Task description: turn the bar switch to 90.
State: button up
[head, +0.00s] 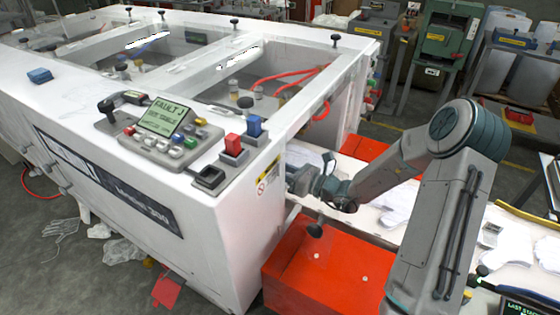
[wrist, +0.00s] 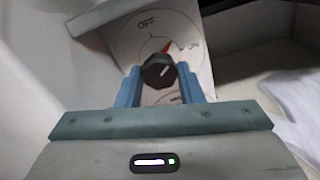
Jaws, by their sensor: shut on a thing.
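The bar switch (wrist: 159,70) is a black knob on a white dial plate (wrist: 125,42) in the wrist view. The plate reads OFF at the top and seems to read ON at the right, blurred. A red pointer mark (wrist: 166,46) points upward and slightly right, between the two words. My gripper (wrist: 160,84) has its blue fingers on either side of the knob and is shut on it. In the head view my gripper (head: 302,180) is at the right end of the white machine (head: 225,215); the switch cannot be made out there.
A control panel (head: 165,135) with a screen and coloured buttons sits on the machine top. A red block (head: 330,265) lies below my arm. A pale work surface with white gloves (head: 395,208) is to the right.

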jog(key=shift+r+m+p, duration=0.1)
jog(key=shift+m+p, duration=3.1)
jog(key=shift+m, duration=0.3)
jog(key=o, duration=1)
jog(key=shift+c, duration=0.2)
jog(key=shift+s, duration=0.1)
jog(key=b+v, duration=0.3)
jog(key=v, duration=1)
jog(key=shift+s+d, duration=0.2)
jog(key=shift+d, duration=0.15)
